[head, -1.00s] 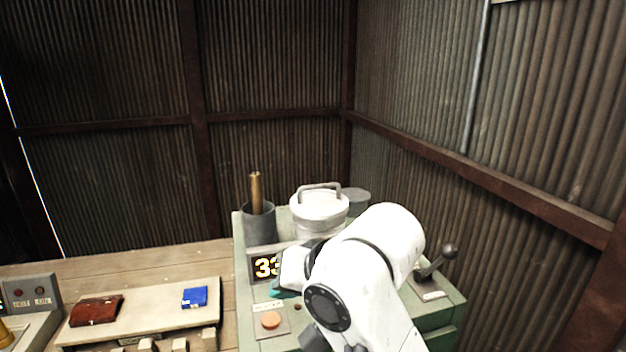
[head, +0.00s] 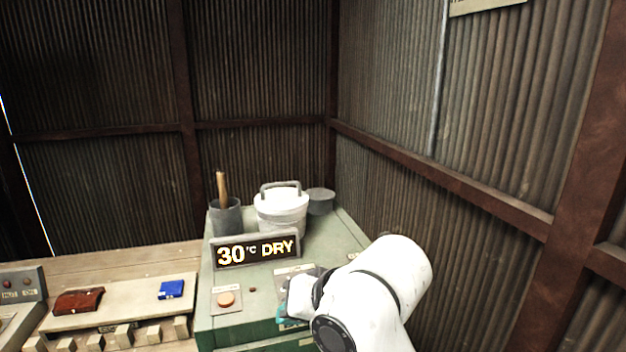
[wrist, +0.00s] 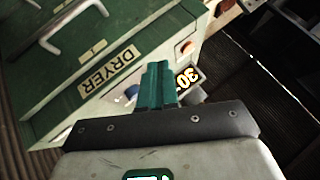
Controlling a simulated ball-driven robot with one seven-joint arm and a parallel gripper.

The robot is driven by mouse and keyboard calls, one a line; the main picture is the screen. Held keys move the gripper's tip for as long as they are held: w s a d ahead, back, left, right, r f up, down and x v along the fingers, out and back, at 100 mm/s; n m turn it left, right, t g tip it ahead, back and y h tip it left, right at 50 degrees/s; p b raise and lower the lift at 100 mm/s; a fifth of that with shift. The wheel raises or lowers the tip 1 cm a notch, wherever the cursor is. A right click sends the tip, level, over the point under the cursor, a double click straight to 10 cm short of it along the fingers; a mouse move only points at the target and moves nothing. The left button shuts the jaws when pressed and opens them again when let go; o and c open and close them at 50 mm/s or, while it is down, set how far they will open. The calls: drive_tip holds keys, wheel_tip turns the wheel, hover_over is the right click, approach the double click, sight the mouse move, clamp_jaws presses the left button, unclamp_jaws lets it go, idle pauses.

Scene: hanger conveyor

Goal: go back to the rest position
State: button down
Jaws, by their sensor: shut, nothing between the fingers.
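My gripper (wrist: 157,84) shows in the wrist view with its teal fingers together and nothing between them. In the head view only a bit of teal at my gripper (head: 291,323) shows, low at the front of the green dryer machine (head: 232,333). My white arm comes in from the lower right and covers the right part of the machine. The lit display (head: 255,251) reads "30°C DRY". The wrist view shows the dryer front (wrist: 60,115) with a "DRYER" label and handles.
An orange button (head: 226,299) sits left of my gripper. A dark pot (head: 226,217) with a wooden handle and a white lidded pail (head: 281,212) stand on top. A beige panel (head: 125,311) bears a red wallet-like item (head: 78,301) and a blue item (head: 171,289). Corrugated walls close the corner.

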drive_tip(key=s+d+f+m+h+b, duration=0.1)
drive_tip(key=s+d+f, duration=0.35)
drive_tip(key=f, duration=0.35)
drive_tip(key=s+d+f+g+h, duration=0.1)
drive_tip(key=s+d+f, duration=0.3)
drive_tip(key=d+f, duration=0.25)
drive_tip(key=s+d+f+m+h+b, duration=0.1)
drive_tip(key=s+d+f, duration=0.35)
drive_tip(key=f, duration=0.35)
drive_tip(key=s+d+f+g+h, duration=0.1)
drive_tip(key=s+d+f, duration=0.4)
drive_tip(key=s, duration=0.5)
drive_tip(key=s+d+f+g+h, duration=0.2)
drive_tip(key=s+d+f, duration=0.3)
drive_tip(key=s+d, duration=0.4)
drive_tip(key=shift+s+d+f+h+b, duration=0.2)
drive_tip(key=shift+s+d+h+b, duration=0.2)
drive_tip(key=shift+h, duration=0.1)
